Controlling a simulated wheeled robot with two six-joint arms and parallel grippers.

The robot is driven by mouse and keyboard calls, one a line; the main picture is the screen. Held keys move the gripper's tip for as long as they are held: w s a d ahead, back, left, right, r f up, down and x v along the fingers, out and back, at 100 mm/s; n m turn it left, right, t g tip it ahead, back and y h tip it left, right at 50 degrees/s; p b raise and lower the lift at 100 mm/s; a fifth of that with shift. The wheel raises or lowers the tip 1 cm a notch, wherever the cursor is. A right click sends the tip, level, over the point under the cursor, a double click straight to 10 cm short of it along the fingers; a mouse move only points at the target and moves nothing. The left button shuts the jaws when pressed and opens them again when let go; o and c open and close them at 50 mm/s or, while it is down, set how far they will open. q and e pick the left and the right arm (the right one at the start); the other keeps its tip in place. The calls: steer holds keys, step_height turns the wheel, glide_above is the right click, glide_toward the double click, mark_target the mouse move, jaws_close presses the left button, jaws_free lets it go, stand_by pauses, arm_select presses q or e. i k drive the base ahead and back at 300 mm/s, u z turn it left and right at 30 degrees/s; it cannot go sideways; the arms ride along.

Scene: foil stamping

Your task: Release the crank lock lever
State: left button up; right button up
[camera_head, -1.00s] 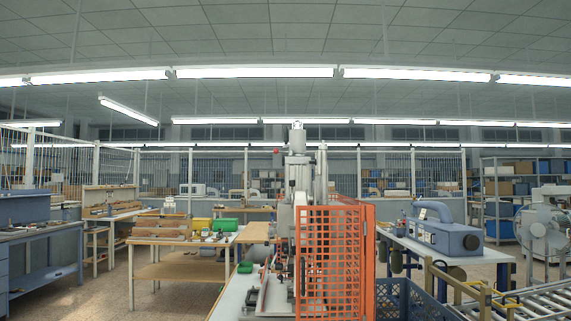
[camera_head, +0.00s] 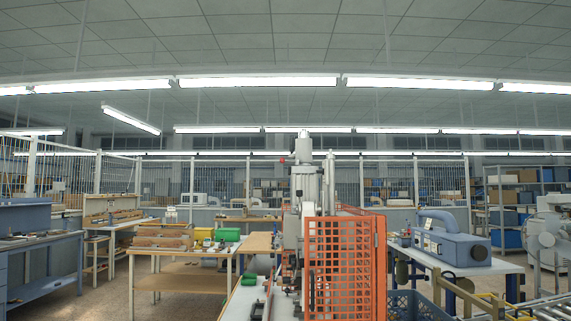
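The grey stamping machine (camera_head: 306,188) stands upright at the centre of the head view, on a light worktable. A small red knob (camera_head: 282,161) shows at its upper left. I cannot tell whether this knob belongs to the crank lock lever. The lever itself is too small or hidden to make out, and its position cannot be told. Neither of my grippers is in view.
An orange mesh guard (camera_head: 380,265) covers the machine's right front. A blue crate (camera_head: 408,304) and a roller conveyor (camera_head: 553,308) are at lower right. A blue-grey device (camera_head: 452,246) sits on the right table. Wooden benches stand left, with open floor (camera_head: 112,300) between.

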mark_target(297, 162)
steer(key=u, duration=0.05)
steer(key=i, duration=1.45)
steer(key=u, duration=0.25)
